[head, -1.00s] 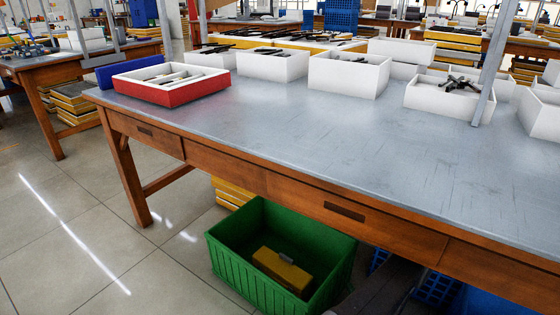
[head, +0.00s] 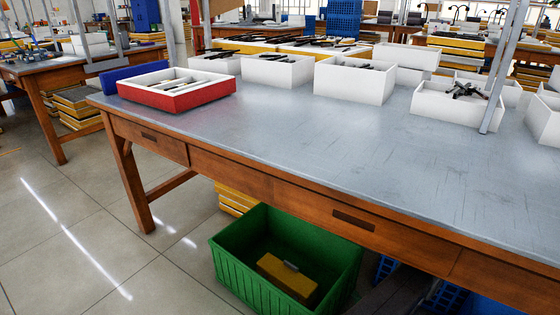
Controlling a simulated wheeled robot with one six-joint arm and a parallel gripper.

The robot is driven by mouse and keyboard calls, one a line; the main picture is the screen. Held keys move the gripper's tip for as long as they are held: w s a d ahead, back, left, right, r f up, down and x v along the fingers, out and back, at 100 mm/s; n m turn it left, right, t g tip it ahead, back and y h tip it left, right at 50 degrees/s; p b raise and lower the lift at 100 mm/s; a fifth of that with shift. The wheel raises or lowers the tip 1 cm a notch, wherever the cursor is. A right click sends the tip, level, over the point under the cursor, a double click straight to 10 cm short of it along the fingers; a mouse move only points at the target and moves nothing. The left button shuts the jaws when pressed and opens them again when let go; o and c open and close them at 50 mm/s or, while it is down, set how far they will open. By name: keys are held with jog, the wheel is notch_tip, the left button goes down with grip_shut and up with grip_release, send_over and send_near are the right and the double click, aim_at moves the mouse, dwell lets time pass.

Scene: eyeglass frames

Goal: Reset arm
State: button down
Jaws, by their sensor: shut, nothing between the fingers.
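My gripper is not in view in the head view, so its place cannot be told. A grey-topped wooden workbench (head: 330,150) fills the middle and right. A red tray with a white divided insert (head: 178,100) sits at its left end. A row of white open boxes stands along the back: one on the left (head: 278,74), one in the middle (head: 352,86) and one on the right holding dark parts (head: 450,108).
A green crate (head: 232,270) with a yellow box (head: 288,276) inside stands on the floor under the bench. A metal post (head: 497,75) rises from the bench at right. The front of the benchtop is bare. Tiled floor (head: 60,230) is open at left.

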jog(key=d+v, duration=0.2)
jog(key=v, duration=1)
jog(key=shift+w, duration=0.3)
jog(key=shift+a, duration=0.1)
